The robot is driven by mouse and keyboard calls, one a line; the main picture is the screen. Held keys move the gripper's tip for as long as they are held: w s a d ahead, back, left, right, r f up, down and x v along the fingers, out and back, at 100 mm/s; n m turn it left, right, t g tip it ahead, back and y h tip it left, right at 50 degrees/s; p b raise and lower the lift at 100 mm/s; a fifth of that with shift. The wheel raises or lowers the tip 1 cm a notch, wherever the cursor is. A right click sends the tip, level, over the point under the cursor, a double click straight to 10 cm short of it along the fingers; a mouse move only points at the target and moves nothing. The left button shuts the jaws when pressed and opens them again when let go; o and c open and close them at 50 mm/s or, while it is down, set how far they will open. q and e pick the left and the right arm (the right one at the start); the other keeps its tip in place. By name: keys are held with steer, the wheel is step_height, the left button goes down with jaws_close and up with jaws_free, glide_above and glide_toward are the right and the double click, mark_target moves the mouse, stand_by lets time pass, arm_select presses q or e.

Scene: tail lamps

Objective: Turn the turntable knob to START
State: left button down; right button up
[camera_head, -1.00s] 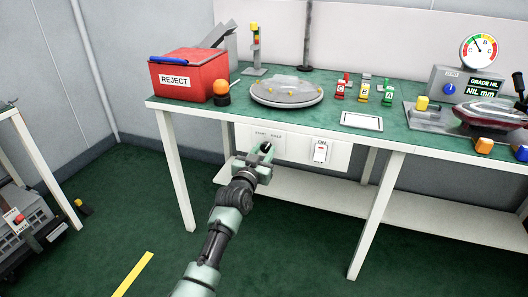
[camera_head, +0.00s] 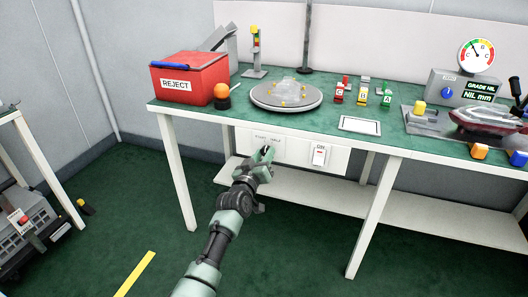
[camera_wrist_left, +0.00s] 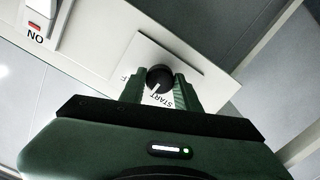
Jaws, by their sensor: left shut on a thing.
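The dark turntable knob (camera_wrist_left: 160,76) sits on a white plate between the two green fingers of my left gripper (camera_wrist_left: 160,92). The fingers are shut on its sides. A white pointer line on the knob points toward the START label (camera_wrist_left: 172,100), which the fingers partly frame. In the head view my left gripper (camera_head: 266,154) is at the panel under the table front and hides the knob. The round grey turntable (camera_head: 286,96) stands on the green tabletop with a clear lumpy piece and small yellow parts on it. My right gripper is not in view.
An ON switch (camera_head: 319,154) is on the panel right of the knob; it also shows in the left wrist view (camera_wrist_left: 38,22). A red REJECT box (camera_head: 188,78) stands left of the turntable. A white shelf (camera_head: 330,198) lies below.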

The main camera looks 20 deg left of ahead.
arm_select(q)
steer(key=n, duration=0.2)
steer(key=shift+n+p, duration=0.3)
steer(key=shift+n, duration=1.9)
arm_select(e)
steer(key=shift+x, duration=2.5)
arm_select(q)
steer(key=shift+f, duration=0.1)
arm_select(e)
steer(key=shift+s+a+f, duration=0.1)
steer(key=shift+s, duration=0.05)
arm_select(q)
steer(key=c, duration=1)
jaws_free()
steer(key=shift+s, duration=0.15)
steer(key=shift+s+p, duration=0.3)
steer(key=shift+p, duration=0.1)
steer(key=s+p, duration=0.2)
steer(key=s, duration=0.5)
steer(key=shift+a, duration=0.15)
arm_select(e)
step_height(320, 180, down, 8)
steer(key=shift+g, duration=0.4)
